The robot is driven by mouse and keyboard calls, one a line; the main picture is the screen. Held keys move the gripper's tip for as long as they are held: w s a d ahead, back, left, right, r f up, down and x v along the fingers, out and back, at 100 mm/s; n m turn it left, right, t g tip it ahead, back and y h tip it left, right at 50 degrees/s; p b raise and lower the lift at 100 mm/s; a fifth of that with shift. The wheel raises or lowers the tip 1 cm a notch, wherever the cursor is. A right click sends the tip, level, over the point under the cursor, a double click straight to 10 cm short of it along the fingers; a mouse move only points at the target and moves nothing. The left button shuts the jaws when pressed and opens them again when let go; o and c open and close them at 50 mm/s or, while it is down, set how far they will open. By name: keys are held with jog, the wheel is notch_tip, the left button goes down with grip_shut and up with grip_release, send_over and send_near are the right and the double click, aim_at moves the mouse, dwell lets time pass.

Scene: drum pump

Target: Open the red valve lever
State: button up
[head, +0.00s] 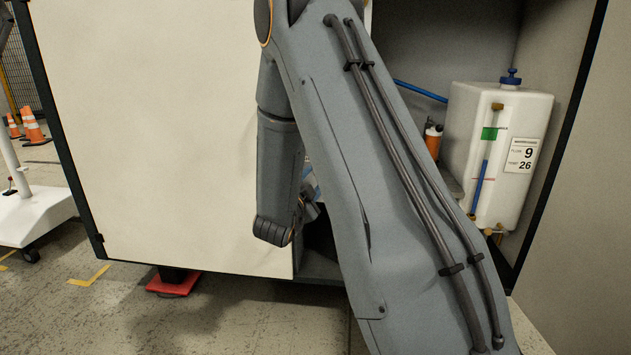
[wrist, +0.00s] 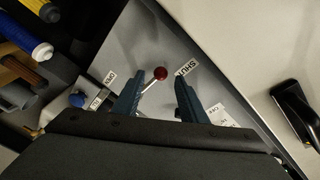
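The valve lever is a thin silver rod (wrist: 149,87) with a red ball knob (wrist: 160,73), seen in the wrist view over a grey plate (wrist: 140,42). The knob is near a label reading SHUT (wrist: 186,68); a label reading OPEN (wrist: 110,77) is farther left. My gripper (wrist: 161,82) is open, with its two teal fingers apart on either side of the lever. I cannot tell whether a finger touches the rod. In the head view my arm hides the lever and the fingers.
A white tank (head: 500,150) with a blue cap stands at the cabinet's right. A large pale panel (head: 160,130) fills the left. A black handle (wrist: 298,108) is at the wrist view's right. Blue and orange parts (wrist: 25,40) crowd its upper left. Cones (head: 33,128) stand far left.

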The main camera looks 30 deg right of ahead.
jog(key=shift+b+x, duration=0.4)
jog(key=shift+x, duration=1.15)
jog(key=shift+c, duration=0.3)
